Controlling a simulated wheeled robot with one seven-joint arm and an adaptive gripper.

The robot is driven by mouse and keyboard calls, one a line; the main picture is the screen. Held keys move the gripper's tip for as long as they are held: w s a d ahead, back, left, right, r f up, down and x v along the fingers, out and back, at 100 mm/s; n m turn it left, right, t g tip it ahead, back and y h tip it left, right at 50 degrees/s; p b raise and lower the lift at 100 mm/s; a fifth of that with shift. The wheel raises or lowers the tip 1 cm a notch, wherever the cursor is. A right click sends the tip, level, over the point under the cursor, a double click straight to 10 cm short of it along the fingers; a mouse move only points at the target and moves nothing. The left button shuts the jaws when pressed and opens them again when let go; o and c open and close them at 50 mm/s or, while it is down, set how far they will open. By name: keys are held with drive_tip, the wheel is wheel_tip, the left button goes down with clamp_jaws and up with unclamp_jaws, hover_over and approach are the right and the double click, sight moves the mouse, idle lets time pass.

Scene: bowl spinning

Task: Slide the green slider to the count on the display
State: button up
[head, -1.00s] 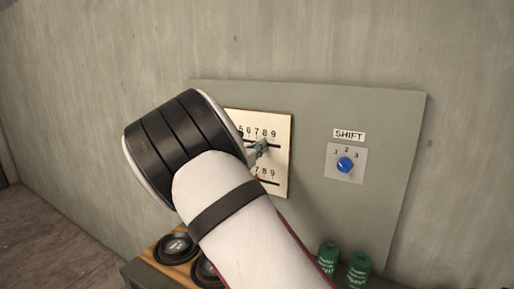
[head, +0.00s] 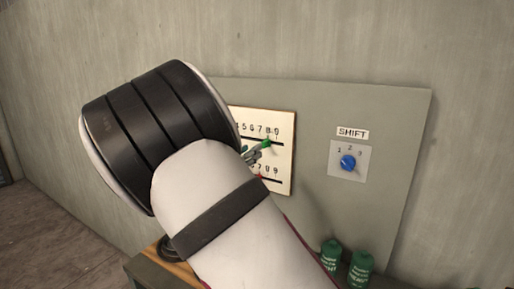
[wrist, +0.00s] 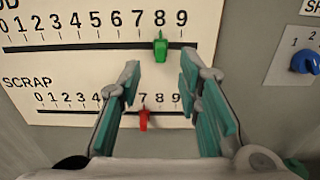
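The green slider (wrist: 160,45) sits on the upper scale's slot in the wrist view, under the number 8. It also shows in the head view (head: 267,143), near the right end of that scale. My gripper (wrist: 158,72) is open, with one finger on each side of the slider's line and nothing between them. The fingertips are short of the slider and apart from it. In the head view my gripper (head: 252,155) is partly hidden by my arm. No count display shows in these frames.
A red slider (wrist: 143,120) sits near 7 on the lower SCRAP scale. A blue SHIFT knob (head: 348,162) is to the right on the grey panel (head: 390,120). Green canisters (head: 331,252) stand below the panel. My arm hides the left part of the scales.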

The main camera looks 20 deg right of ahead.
drive_tip(key=shift+v, duration=2.2)
drive_tip(key=s+d+m+g, duration=0.6)
drive_tip(key=s+d+m, duration=0.2)
drive_tip(key=d, duration=0.2)
drive_tip(key=s+d+f+m+g+y, duration=0.1)
drive_tip(key=s+d+m+g+y, duration=0.2)
drive_tip(key=s, duration=0.4)
drive_tip(key=s+d+m+y, duration=0.1)
drive_tip(key=s+m+y, duration=0.2)
drive_tip(key=s+m, duration=0.35)
drive_tip(key=s+a+m+t+y, duration=0.1)
drive_tip(key=s+a+m+y, duration=0.2)
drive_tip(key=s, duration=0.6)
drive_tip(key=s+a+r+m+y, duration=0.1)
drive_tip(key=s+a+m+y, duration=0.2)
drive_tip(key=s+a+m, duration=0.3)
drive_tip(key=s, duration=0.4)
drive_tip(key=shift+t+y+b, duration=0.35)
drive_tip(key=shift+t+y, duration=0.05)
